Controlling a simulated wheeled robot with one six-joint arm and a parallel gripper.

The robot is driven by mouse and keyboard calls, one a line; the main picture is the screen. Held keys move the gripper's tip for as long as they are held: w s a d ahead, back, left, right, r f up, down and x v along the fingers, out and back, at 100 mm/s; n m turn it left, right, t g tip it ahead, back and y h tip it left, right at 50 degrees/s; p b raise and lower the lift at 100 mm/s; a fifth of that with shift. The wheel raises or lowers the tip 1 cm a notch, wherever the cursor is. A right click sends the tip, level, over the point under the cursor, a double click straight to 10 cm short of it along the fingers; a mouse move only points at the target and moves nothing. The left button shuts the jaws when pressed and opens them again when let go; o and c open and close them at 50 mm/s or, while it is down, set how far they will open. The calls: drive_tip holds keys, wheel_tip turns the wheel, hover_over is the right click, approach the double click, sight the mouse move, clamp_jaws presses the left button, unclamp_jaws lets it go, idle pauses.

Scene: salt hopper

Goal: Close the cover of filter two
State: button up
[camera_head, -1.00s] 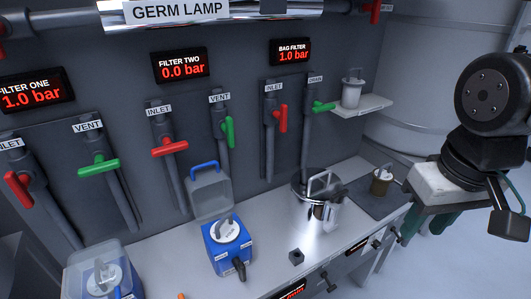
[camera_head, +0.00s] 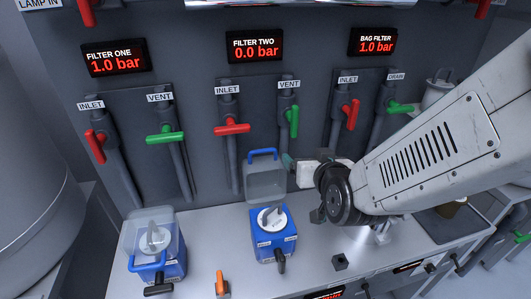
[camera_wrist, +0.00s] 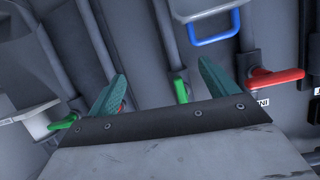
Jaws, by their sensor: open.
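Filter two (camera_head: 273,240) is a blue box with a white round top on the counter. Its clear cover (camera_head: 265,184) stands raised behind it, against the wall, with a blue handle (camera_head: 263,153) on its top edge. In the wrist view the blue handle (camera_wrist: 214,34) is at the upper right, beyond the fingers, with part of the cover (camera_wrist: 195,8) above it. My gripper (camera_head: 288,161) is just right of the raised cover, seen edge-on and partly hidden by my arm. In the wrist view my gripper (camera_wrist: 162,84) has its teal fingers spread, with nothing between them.
A red inlet valve (camera_head: 231,128) and a green vent valve (camera_head: 293,120) are on the wall above filter two. Filter one (camera_head: 152,245), under a lowered clear cover, stands to the left. An orange-handled item (camera_head: 221,285) and a dark block (camera_head: 340,261) are near the counter's front.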

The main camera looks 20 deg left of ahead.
sight(263, 150)
drive_tip(key=s+a+f+n+t+y, duration=0.2)
drive_tip(key=s+a+f+t+y, duration=0.15)
drive_tip(key=a, duration=0.45)
drive_tip(key=shift+g+h, duration=0.25)
drive_tip(key=shift+h, duration=0.1)
drive_tip(key=x, duration=0.4)
drive_tip(key=r+x, duration=0.1)
drive_tip(key=x, duration=0.1)
drive_tip(key=shift+w+a, duration=0.3)
drive_tip(key=c, duration=1.4)
